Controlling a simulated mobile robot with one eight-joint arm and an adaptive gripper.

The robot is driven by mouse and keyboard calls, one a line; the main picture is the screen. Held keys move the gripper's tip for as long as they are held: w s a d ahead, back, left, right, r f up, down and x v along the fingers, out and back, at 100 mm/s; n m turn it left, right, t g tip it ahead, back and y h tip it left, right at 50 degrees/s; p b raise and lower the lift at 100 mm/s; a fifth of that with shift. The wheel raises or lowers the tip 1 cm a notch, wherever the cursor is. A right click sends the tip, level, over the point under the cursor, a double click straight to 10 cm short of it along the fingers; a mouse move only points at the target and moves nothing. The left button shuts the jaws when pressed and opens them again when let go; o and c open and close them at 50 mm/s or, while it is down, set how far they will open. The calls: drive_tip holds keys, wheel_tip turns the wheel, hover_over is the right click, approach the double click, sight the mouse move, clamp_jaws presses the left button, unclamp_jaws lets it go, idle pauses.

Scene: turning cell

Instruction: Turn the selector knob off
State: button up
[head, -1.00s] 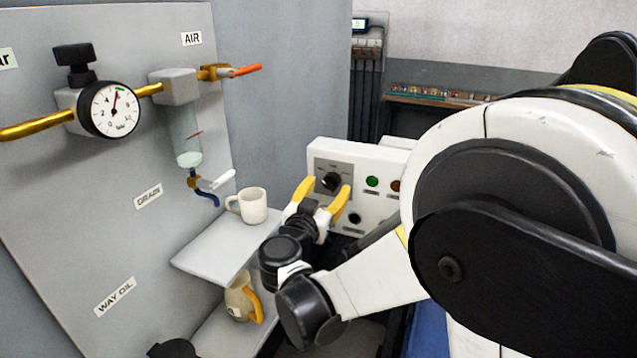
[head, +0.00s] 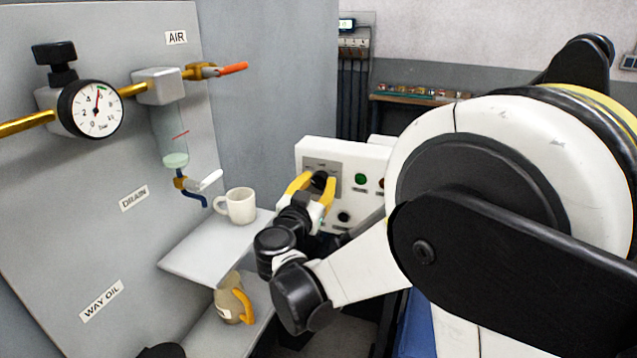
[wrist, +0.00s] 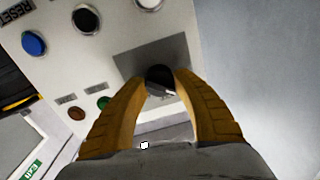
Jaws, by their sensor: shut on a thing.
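The selector knob (wrist: 159,78) is a round black knob on a grey plate (wrist: 178,57) of the white control box (head: 378,157). In the head view the knob (head: 320,179) shows between the yellow fingers. My gripper (head: 318,184) has its two fingers around the knob, one on each side, and is shut on it. In the wrist view my gripper (wrist: 160,82) hides the lower part of the plate. The knob's markings are too small or covered to read, so I cannot tell its setting.
Green (head: 361,179) and black (head: 344,216) buttons sit near the knob. Left of my arm, a shelf (head: 190,258) holds a white mug (head: 240,205); a jug (head: 232,300) stands below. A panel with a pressure gauge (head: 97,108) and an orange-handled air valve (head: 232,68) is further left.

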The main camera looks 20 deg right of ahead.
drive_tip(key=shift+m, duration=0.3)
drive_tip(key=m+b, duration=0.1)
drive_tip(key=m, duration=0.3)
drive_tip(key=shift+f+m, duration=0.1)
drive_tip(key=shift+m, duration=0.2)
drive_tip(key=shift+m+h, duration=0.4)
drive_tip(key=shift+m, duration=1.9)
drive_tip(key=o, duration=1.2)
drive_tip(key=shift+d, duration=0.1)
